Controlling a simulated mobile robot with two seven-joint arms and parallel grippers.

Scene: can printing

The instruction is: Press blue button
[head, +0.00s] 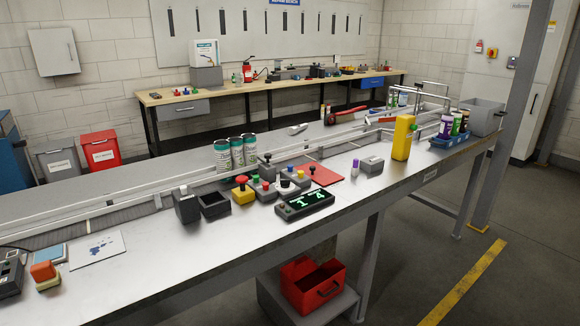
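A small blue button (290,168) shows in the head view, in a cluster of small control boxes at the middle of the long grey worktable (160,262). It is very small in the picture, and its box is partly hidden by its neighbours. Nothing is seen touching it. Red and yellow buttons stand close around it. A yellow box with a red mushroom button (242,188) is to its left. Neither of my grippers is in view.
Green and white cans (237,153) stand behind the cluster. A dark open bin (215,204) is to its left, and a red pad (326,174) to its right. A yellow post (403,138) stands farther right. The table's front left is mostly bare.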

